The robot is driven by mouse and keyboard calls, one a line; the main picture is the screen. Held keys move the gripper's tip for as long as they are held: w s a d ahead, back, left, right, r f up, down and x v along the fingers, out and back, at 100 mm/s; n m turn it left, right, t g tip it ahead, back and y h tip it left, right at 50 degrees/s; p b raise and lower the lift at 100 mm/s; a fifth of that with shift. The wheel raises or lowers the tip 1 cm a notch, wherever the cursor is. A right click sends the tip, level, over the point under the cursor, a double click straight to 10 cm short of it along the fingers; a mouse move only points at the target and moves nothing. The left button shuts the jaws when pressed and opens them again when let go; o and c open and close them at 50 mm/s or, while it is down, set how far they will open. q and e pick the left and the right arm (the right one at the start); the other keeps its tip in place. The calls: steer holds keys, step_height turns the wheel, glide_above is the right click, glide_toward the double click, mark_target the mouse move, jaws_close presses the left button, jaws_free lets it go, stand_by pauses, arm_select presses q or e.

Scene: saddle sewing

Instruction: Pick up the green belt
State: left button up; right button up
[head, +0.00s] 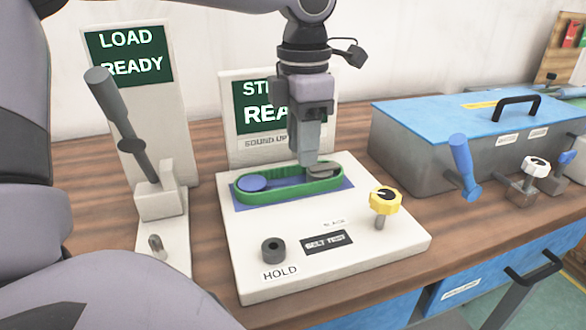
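The green belt (290,194) is a long loop lying around a blue round pulley (251,183) at its left end and a grey round pulley (322,171) at its right end. It sits over a blue patch on the white belt-test board (330,262). My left gripper (306,160) points straight down, with its fingertips at the far side of the belt near the grey pulley. The fingers are seen edge-on, so the gap between them is hidden. I cannot tell whether they touch the belt. My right gripper is not in view.
A grey lever (125,130) stands left, before a LOAD READY sign (130,53). A blue-lidded box (470,125) stands right. Bare wooden bench (215,255) shows left of the board.

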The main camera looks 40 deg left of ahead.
arm_select(q)
steer(key=shift+w+a, duration=0.1)
steer(key=shift+w, duration=0.05)
steer(key=shift+f, duration=0.25)
steer(key=f, duration=0.6)
steer(key=shift+s+a+f+b, duration=0.3)
steer(key=shift+s+b, duration=0.05)
jaws_close()
